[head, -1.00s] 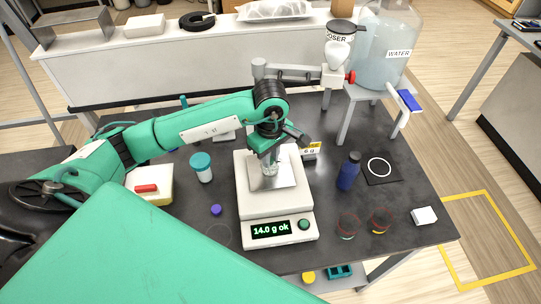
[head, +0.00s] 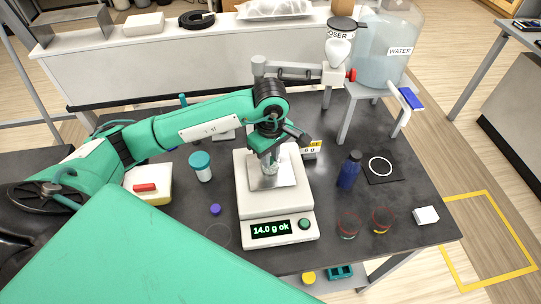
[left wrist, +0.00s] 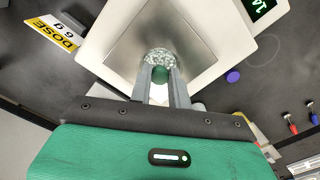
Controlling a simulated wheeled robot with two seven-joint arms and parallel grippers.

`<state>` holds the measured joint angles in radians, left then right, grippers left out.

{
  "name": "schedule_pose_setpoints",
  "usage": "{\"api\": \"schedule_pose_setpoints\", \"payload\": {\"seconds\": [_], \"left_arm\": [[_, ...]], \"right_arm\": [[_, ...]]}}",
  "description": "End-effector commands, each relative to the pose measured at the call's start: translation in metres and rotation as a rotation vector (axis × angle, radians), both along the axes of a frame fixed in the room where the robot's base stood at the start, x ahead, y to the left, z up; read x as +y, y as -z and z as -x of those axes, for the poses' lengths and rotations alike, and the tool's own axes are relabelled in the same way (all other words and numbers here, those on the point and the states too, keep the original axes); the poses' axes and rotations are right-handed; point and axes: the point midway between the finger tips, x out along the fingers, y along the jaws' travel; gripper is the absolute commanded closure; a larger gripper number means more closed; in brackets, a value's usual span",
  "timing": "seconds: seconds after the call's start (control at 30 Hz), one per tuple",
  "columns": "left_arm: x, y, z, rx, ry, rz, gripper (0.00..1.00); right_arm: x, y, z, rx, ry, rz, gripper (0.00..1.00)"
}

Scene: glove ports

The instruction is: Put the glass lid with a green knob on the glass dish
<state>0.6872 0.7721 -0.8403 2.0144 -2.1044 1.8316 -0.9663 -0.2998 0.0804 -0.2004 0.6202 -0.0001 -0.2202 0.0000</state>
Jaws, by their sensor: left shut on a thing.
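My left gripper (head: 268,158) is over the steel pan of the balance (head: 259,205). In the left wrist view the fingers (left wrist: 161,80) are shut on the green knob of the glass lid (left wrist: 160,74). Just beyond the knob is the glass dish (left wrist: 158,57), with pale grains showing through clear glass, on the pan. The lid's rim is hard to make out, so I cannot tell whether it rests fully on the dish. In the head view the gripper mostly hides the dish and lid. My right gripper is not in view.
The balance display reads "14.0 g ok". A white jar with a teal cap (head: 201,166) stands to the left, a blue bottle (head: 349,170) to the right. The doser (head: 338,45) and water tank (head: 385,55) are behind. A DOSE sign (left wrist: 54,37) stands near the balance.

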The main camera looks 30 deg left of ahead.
Motion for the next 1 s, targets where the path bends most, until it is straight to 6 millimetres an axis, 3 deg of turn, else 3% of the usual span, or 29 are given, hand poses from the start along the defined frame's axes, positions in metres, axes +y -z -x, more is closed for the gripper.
{"api": "schedule_pose_setpoints", "payload": {"seconds": [0.47, 0.5, 0.6, 1.0], "left_arm": [[0.0000, 0.0005, 0.0000, 0.000, 0.000, 0.000, 1.00], [0.0000, 0.0005, 0.0000, 0.000, 0.000, 0.000, 0.74], [0.0000, 0.0005, 0.0001, 0.000, 0.000, 0.000, 0.56], [-0.0001, -0.0056, -0.0007, -0.002, 0.001, 0.001, 0.56]], "right_arm": [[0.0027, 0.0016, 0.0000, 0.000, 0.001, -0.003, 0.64], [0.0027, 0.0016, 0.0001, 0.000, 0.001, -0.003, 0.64], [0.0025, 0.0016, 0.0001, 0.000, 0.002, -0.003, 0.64], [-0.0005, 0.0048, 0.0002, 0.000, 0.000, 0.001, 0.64]]}}
